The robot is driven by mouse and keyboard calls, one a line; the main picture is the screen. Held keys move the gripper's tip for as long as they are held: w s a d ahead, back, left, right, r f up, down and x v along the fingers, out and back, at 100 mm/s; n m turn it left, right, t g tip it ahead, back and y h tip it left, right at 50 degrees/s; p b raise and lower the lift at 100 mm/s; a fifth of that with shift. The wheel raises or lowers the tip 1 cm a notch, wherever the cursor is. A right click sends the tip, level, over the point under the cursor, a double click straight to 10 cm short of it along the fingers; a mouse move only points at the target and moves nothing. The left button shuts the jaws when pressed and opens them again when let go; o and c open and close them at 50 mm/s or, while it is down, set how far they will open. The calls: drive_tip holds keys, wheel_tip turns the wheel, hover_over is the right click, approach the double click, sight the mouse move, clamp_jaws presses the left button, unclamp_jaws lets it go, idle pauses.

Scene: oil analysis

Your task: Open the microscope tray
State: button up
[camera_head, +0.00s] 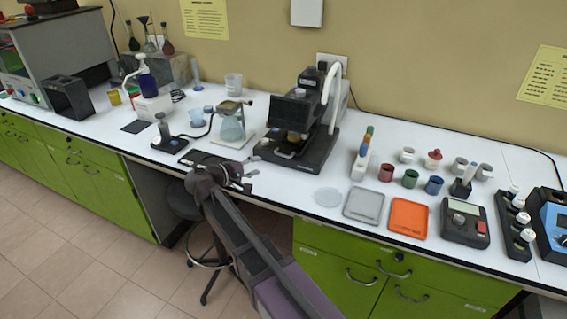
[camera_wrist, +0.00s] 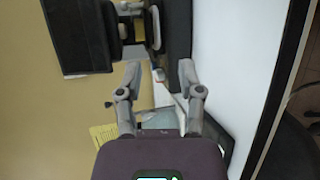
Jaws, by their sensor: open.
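The black microscope (camera_head: 300,130) stands on the white bench against the wall. Its base and part of its body also fill the upper part of the wrist view (camera_wrist: 85,40). My gripper (camera_head: 250,175) is at the front edge of the bench, left of and in front of the microscope base. In the wrist view its two fingers (camera_wrist: 158,68) are spread and nothing is held between them.
A flask on a stand (camera_head: 232,125) is left of the microscope. A flat dark pad (camera_head: 205,160) lies near my gripper. A clear round dish (camera_head: 327,197), a grey tray (camera_head: 363,206) and an orange tray (camera_head: 408,217) lie to the right. A stool (camera_head: 185,200) stands below the bench edge.

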sight(282, 155)
drive_tip(key=shift+a+r+t, duration=0.1)
drive_tip(key=shift+a+t, duration=0.2)
drive_tip(key=shift+a, duration=0.45)
drive_tip(key=shift+d, duration=0.1)
drive_tip(key=b+x, duration=0.3)
drive_tip(key=x, duration=1)
drive_tip(key=shift+w+d, duration=0.25)
clamp_jaws()
